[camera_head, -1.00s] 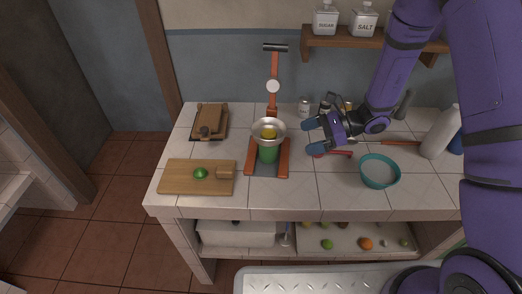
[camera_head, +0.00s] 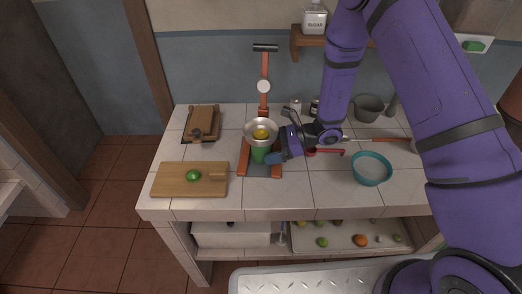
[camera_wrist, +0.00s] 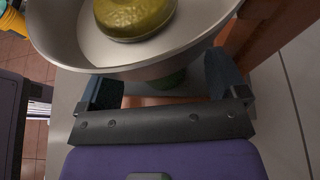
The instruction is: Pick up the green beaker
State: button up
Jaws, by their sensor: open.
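The green beaker (camera_head: 258,155) stands upright on the base of the orange press, below its metal bowl. My gripper (camera_head: 276,148) is open and low at the beaker's right side, its fingers pointing toward it. In the wrist view, my gripper's fingers (camera_wrist: 163,88) are spread, one on each side, just under the bowl. A small patch of the green beaker (camera_wrist: 170,81) shows between them; the bowl hides the rest. I cannot tell whether the fingers touch it.
The metal bowl (camera_head: 261,127) with a yellow fruit half (camera_head: 260,134) overhangs the beaker. The orange press (camera_head: 264,98) rises behind. A cutting board (camera_head: 170,180) with a lime (camera_head: 194,175) lies left, a teal bowl (camera_head: 371,169) right. A red-handled tool (camera_head: 328,152) lies behind my gripper.

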jog(key=shift+x, duration=0.8)
jog(key=c, duration=1)
jog(key=shift+c, duration=0.2)
jog(key=shift+r, duration=0.35)
